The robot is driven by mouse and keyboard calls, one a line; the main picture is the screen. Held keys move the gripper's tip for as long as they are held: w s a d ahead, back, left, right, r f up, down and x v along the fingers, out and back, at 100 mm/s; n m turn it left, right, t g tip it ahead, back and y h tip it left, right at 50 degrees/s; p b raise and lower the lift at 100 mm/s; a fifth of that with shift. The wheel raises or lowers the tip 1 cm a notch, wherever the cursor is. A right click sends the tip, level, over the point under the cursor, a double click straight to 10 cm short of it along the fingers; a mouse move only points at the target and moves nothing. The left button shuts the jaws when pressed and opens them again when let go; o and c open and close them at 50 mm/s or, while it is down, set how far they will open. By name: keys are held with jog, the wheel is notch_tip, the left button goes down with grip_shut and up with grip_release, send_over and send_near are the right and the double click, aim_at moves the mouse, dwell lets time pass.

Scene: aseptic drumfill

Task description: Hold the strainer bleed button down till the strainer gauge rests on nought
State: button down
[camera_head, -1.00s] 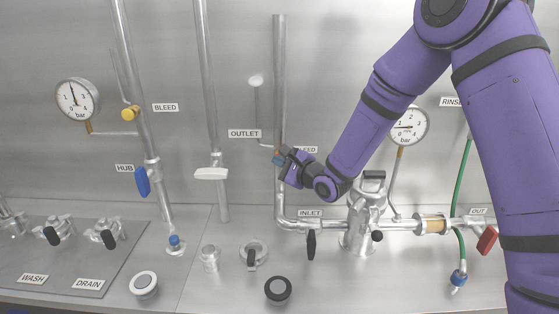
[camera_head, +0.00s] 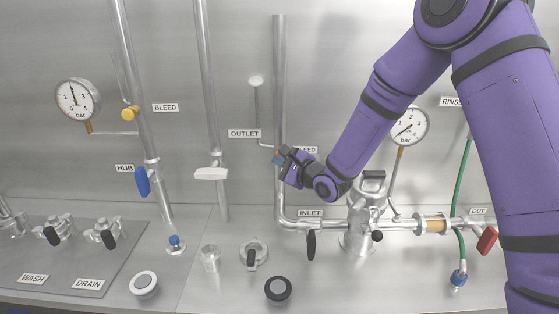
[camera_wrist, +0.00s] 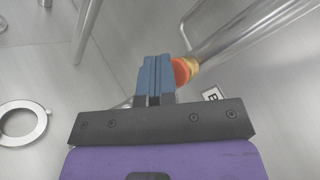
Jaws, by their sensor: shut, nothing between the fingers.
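My gripper (camera_head: 280,156) is shut and empty at the vertical pipe, left of a partly hidden label ending in "LEED" (camera_head: 309,150). In the wrist view its blue-grey fingers (camera_wrist: 155,62) are together. The red-orange bleed button (camera_wrist: 180,71) on a brass fitting sits at their right side, partly covered; I cannot tell whether it is pressed. The strainer gauge (camera_head: 410,126) is right of my forearm. Its needle points down-left, toward the low end; I cannot read the exact value.
Another gauge (camera_head: 77,99) at left has its needle up; a yellow button (camera_head: 130,114) sits on the pipe near its BLEED label. A blue handle (camera_head: 142,181), white handle (camera_head: 211,174), black inlet handle (camera_head: 311,245) and red outlet handle (camera_head: 487,240) stick out. The bench front holds knobs.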

dwell(0.4)
jog(key=shift+s, duration=0.95)
jog(key=shift+s, duration=0.1)
jog(key=shift+s+a, duration=0.1)
jog(key=shift+s, duration=2.3)
